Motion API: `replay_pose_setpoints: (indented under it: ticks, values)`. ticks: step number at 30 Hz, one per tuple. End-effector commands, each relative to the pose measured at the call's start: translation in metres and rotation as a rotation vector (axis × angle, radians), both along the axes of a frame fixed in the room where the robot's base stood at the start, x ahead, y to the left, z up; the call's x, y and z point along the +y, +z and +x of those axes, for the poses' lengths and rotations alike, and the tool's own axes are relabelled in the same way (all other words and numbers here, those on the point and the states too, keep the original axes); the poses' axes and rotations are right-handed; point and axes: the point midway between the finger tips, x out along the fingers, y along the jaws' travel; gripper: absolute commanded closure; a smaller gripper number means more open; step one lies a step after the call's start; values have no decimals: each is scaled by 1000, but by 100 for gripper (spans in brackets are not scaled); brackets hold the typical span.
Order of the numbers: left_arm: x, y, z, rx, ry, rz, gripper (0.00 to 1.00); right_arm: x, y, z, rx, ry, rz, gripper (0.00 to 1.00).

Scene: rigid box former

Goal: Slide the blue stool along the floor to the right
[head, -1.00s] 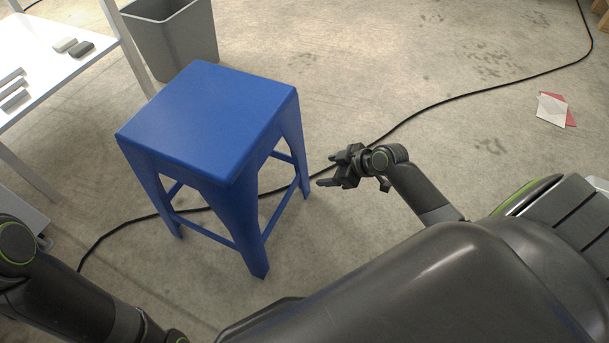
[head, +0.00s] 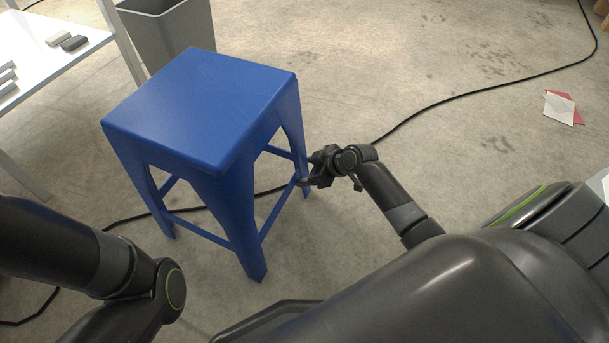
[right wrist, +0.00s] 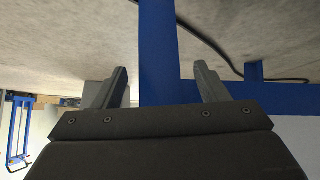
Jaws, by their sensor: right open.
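The blue stool (head: 197,108) stands upright on the concrete floor, left of the middle in the head view. My right gripper (head: 308,177) is at its right side, low down by the right leg. In the right wrist view the open fingers (right wrist: 160,88) stand on either side of a blue stool leg (right wrist: 158,45), with gaps visible beside it. Whether a finger touches the leg cannot be told. My left arm comes in at the lower left of the head view, and its gripper is out of the picture.
A grey bin (head: 168,32) stands behind the stool. A white table (head: 55,62) with small grey blocks is at the upper left. A black cable (head: 463,93) runs across the floor and under the stool. Papers (head: 560,108) lie at the right. Floor right of the stool is mostly clear.

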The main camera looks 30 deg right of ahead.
Motion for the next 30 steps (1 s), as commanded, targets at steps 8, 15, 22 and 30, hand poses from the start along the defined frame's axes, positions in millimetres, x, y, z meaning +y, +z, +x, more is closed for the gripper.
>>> replay_pose_setpoints:
  ticks: [8, 15, 22, 30]
  values:
    - [0, -9, 1, 7, -13, -7, 64, 6, -12, 11, 0, 1, -1, 33]
    - [0, -8, 0, 8, -14, -8, 64, 6, -12, 11, 0, 1, -1, 33]
    - [0, -8, 0, 8, -14, -8, 64, 6, -12, 10, 0, 1, -1, 58]
    - [0, -8, 0, 6, -14, -8, 64, 6, -12, 10, 0, 1, -1, 93]
